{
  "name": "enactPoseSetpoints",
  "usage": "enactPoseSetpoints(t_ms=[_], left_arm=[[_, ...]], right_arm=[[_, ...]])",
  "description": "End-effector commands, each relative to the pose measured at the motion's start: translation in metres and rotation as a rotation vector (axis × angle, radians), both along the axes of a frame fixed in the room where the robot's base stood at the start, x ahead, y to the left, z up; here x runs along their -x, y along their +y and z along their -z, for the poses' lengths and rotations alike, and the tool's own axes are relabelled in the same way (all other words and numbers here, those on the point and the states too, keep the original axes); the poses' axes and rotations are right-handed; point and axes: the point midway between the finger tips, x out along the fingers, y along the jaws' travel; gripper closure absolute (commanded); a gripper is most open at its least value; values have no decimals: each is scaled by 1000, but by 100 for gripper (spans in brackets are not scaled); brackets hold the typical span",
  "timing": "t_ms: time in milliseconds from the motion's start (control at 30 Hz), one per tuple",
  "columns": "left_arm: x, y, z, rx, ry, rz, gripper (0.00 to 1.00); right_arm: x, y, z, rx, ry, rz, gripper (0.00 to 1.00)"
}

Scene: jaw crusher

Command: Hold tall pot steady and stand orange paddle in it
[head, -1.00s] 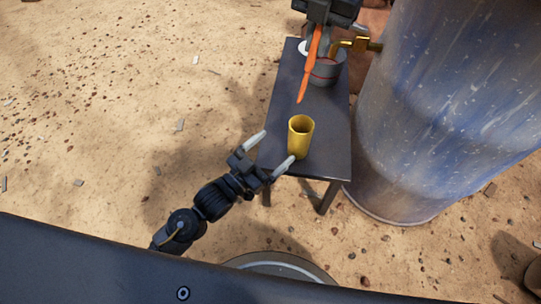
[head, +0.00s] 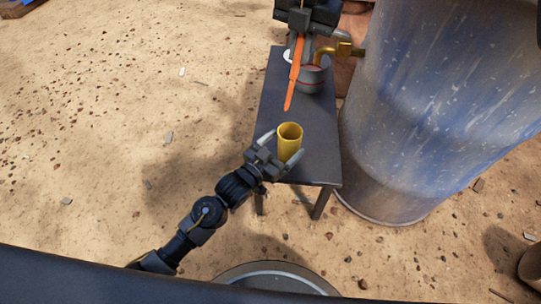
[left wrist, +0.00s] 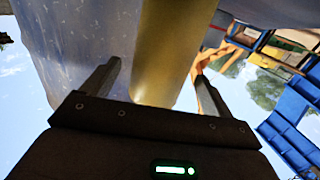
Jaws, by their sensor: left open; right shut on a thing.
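The tall yellow pot (head: 289,143) stands upright near the front end of the dark table. My left gripper (head: 282,147) is open, with its fingers on either side of the pot. In the left wrist view the pot (left wrist: 163,55) rises between the two spread fingers (left wrist: 155,88), with a gap visible on each side. My right gripper (head: 299,38) is at the top of the head view, shut on the orange paddle (head: 293,80). The paddle hangs down, slightly tilted, its lower tip above the table and behind the pot. The grip point is partly hidden.
The narrow dark table (head: 267,108) also bears a grey pot with a red band (head: 312,80) and a white round thing (head: 288,56) at its back. Sandy ground lies left.

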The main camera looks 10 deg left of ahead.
Motion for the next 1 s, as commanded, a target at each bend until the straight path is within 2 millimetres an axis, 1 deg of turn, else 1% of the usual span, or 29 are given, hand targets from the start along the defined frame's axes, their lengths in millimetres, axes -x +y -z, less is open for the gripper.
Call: enactPoseSetpoints(t_ms=[33, 100, 233, 600, 900, 967, 1000], left_arm=[[-6, -5, 0, 1, -1, 0, 14], [-13, -10, 0, 1, -1, 0, 14], [-21, -15, 0, 1, -1, 0, 14], [-25, -18, 0, 1, -1, 0, 14], [-24, -18, 0, 1, -1, 0, 53], [-24, -18, 0, 0, 0, 0, 61], [-24, -18, 0, 0, 0, 0, 63]], right_arm=[[0, 0, 0, 0, 0, 0, 100], [0, 0, 0, 0, 0, 0, 100], [0, 0, 0, 0, 0, 0, 100], [0, 0, 0, 0, 0, 0, 100], [0, 0, 0, 0, 0, 0, 100], [0, 0, 0, 0, 0, 0, 100], [0, 0, 0, 0, 0, 0, 100]])
